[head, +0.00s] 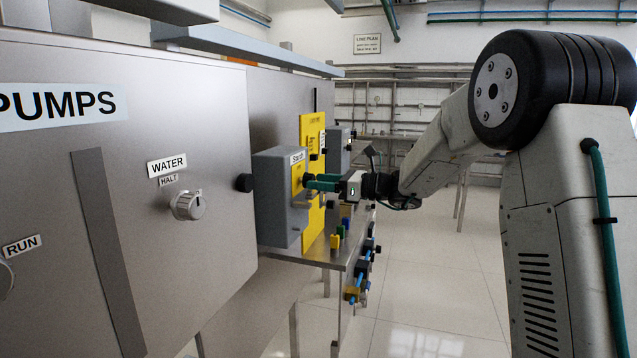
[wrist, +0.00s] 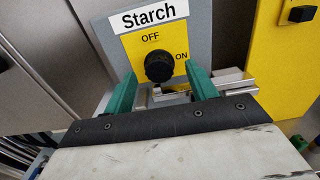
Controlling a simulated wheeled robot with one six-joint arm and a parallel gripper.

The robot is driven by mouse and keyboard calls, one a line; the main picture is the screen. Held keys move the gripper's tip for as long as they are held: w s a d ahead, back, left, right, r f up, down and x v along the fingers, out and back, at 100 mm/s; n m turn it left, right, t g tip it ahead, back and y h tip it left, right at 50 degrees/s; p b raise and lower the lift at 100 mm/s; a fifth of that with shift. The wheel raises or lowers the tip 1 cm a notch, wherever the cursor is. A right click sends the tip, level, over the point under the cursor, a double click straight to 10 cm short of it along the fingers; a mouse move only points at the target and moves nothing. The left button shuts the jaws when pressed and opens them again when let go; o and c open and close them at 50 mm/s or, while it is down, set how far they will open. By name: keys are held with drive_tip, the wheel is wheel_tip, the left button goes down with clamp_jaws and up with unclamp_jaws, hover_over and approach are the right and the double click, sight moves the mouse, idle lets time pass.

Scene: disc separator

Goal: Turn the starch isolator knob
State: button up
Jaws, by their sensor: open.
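The starch isolator is a grey box (head: 275,205) with a "Starch" label and a yellow plate (wrist: 138,47) marked OFF above and ON at the right. Its round black knob (wrist: 158,67) sits in the middle of the plate. I cannot tell which way the knob points. My gripper (wrist: 161,73) has green fingers that are open, one left and one right of the knob, with a gap showing on each side. In the head view my gripper (head: 310,182) reaches the front of the box from the right, and its fingers mostly hide the knob.
A metal latch-like piece (wrist: 232,82) juts out just below and right of the knob. A yellow panel (head: 313,130) stands beyond the box. A steel cabinet with a WATER knob (head: 188,205) is at the left. Open floor (head: 430,290) lies to the right.

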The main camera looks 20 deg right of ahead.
drive_tip(key=shift+w+a, duration=0.3)
drive_tip(key=shift+a, duration=0.15)
drive_tip(key=shift+c, duration=0.4)
drive_tip(key=c, duration=0.9)
